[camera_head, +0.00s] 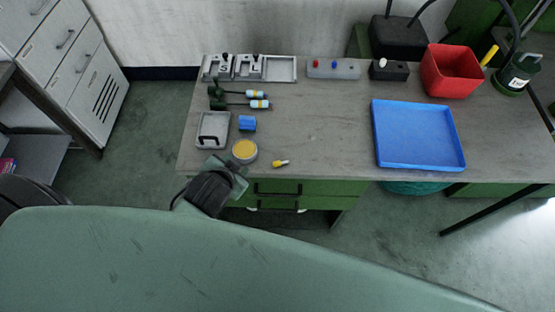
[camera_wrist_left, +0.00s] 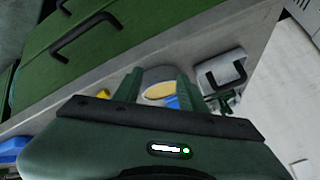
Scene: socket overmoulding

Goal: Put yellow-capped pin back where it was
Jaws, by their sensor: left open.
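The yellow-capped pin (camera_head: 280,163) lies on its side near the front edge of the table, right of a round dish with a yellow inside (camera_head: 245,151). A yellow bit (camera_wrist_left: 103,93), likely the pin, shows left of my fingers in the left wrist view, mostly hidden. My left gripper (camera_head: 236,167) is at the table's front edge, by the dish and left of the pin. In the left wrist view its two fingers (camera_wrist_left: 158,88) stand apart with nothing gripped; the dish shows beyond them. A grey block with red and blue pins (camera_head: 345,70) stands at the back. My right gripper is not seen.
A grey tray with a black handle (camera_head: 212,131) and a blue block (camera_head: 248,124) lie behind the dish. A blue tray (camera_head: 418,168) and a red bin (camera_head: 451,71) are at right. A black block (camera_head: 389,71) stands at the back. The table's middle is clear.

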